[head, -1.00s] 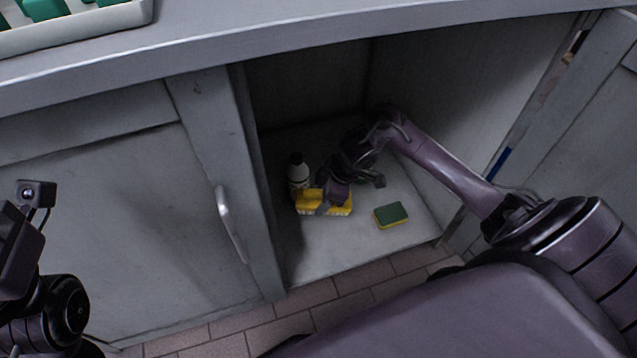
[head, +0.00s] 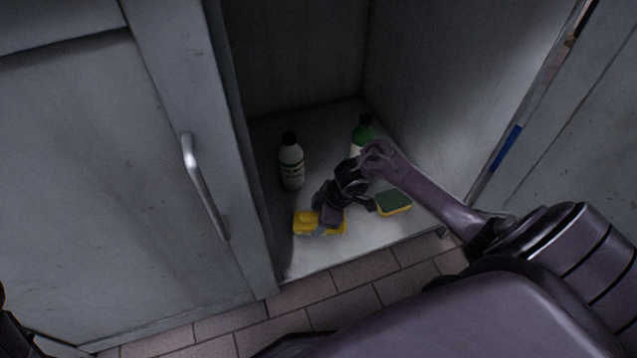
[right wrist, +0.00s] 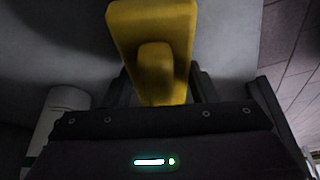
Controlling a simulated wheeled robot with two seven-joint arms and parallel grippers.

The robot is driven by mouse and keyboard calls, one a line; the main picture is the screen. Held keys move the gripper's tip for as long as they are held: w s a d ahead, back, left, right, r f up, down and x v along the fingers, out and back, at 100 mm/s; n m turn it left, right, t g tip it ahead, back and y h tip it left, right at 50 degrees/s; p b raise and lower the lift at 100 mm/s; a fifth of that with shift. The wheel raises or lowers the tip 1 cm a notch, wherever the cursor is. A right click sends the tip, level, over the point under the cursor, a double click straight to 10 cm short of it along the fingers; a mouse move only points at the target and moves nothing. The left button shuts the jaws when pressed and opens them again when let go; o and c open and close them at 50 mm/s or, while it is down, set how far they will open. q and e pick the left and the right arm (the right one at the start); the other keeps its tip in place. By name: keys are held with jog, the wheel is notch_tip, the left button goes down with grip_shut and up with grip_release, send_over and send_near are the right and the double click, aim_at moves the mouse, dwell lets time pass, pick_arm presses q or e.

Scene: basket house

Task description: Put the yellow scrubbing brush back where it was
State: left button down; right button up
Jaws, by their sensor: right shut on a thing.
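The yellow scrubbing brush (head: 308,222) is at the front left of the open cabinet's floor in the head view, partly covered by my right gripper (head: 329,218). In the right wrist view the brush (right wrist: 152,30) stands out between the fingers, its raised yellow grip toward the camera. My right gripper is shut on it. I cannot tell whether the brush touches the cabinet floor (head: 310,262). Only a dark bit of my left arm shows at the head view's lower left; its gripper is out of view.
A white bottle with a black cap (head: 291,165) stands behind the brush. A green-and-white bottle (head: 362,135) stands further back. A green and yellow sponge (head: 394,203) lies to the right. The closed left door has a metal handle (head: 205,188). The cabinet's front floor is clear.

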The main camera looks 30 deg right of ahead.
jog(key=shift+f, duration=0.1)
jog(key=o, duration=0.9)
jog(key=shift+o, duration=0.2)
